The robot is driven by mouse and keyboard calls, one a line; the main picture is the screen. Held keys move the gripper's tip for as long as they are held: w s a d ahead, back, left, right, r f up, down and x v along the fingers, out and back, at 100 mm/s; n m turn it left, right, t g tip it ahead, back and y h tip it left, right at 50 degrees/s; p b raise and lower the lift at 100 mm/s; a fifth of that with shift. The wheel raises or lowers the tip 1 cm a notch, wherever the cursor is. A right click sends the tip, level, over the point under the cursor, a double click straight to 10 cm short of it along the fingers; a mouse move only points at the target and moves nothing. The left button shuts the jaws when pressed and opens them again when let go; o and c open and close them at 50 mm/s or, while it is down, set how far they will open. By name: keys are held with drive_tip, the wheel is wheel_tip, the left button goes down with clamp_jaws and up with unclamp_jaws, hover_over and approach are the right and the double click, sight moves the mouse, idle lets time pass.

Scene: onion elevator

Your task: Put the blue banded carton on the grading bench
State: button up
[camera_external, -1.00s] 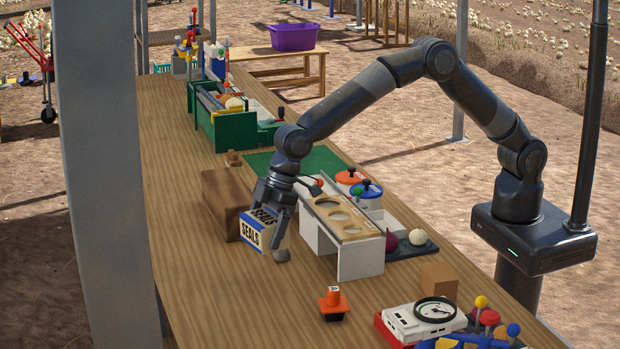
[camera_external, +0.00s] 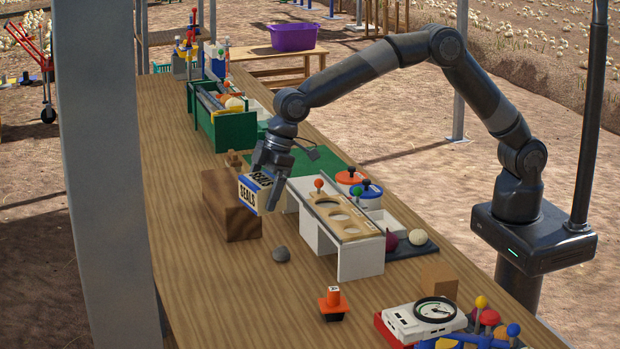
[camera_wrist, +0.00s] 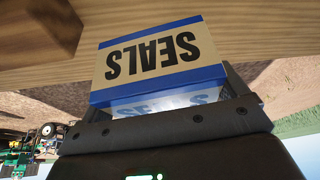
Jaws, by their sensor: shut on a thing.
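The blue banded carton (camera_external: 250,196), tan with blue edges and the word SEALS, is held between the fingers of my gripper (camera_external: 265,190). It hangs just in front of the brown wooden block (camera_external: 230,205), overlapping its right end in the outside view; I cannot tell whether they touch. In the wrist view the carton (camera_wrist: 160,58) fills the middle, with my gripper (camera_wrist: 175,105) shut on it. The long wooden bench (camera_external: 200,290) runs beneath; I cannot tell whether it is the grading bench.
A dark stone (camera_external: 281,254) lies on the bench below the carton. A white stand with a holed board (camera_external: 345,218) is to the right. An orange-topped black piece (camera_external: 334,303) is nearer. Green bins (camera_external: 222,130) stand farther back. The bench's near left is clear.

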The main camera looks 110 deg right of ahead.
drive_tip(key=s+d+m+h, duration=0.15)
drive_tip(key=s+d, duration=0.35)
drive_tip(key=d, duration=0.6)
drive_tip(key=s+d+m, duration=0.3)
drive_tip(key=s+d, duration=0.2)
drive_tip(key=d, duration=0.5)
drive_tip(key=s+d+m+h, duration=0.1)
drive_tip(key=s+d+m, duration=0.2)
drive_tip(key=s+d, duration=0.55)
drive_tip(key=s+d+m+g+h, duration=0.1)
drive_tip(key=s+d+m, duration=0.3)
drive_tip(key=s+d, duration=0.9)
drive_tip(key=s+d+m+g+h, duration=0.15)
drive_tip(key=s+d+m, duration=0.25)
drive_tip(key=s+d, duration=0.9)
hover_over(330, 176)
drive_tip(key=f, duration=0.7)
drive_tip(key=s+f, duration=0.1)
drive_tip(key=f, duration=0.3)
drive_tip(key=shift+d+f, duration=0.15)
drive_tip(key=shift+f, duration=0.1)
drive_tip(key=shift+w+f, duration=0.3)
drive_tip(key=shift+w, duration=0.15)
drive_tip(key=shift+f, duration=1.9)
drive_tip(key=shift+f, duration=0.15)
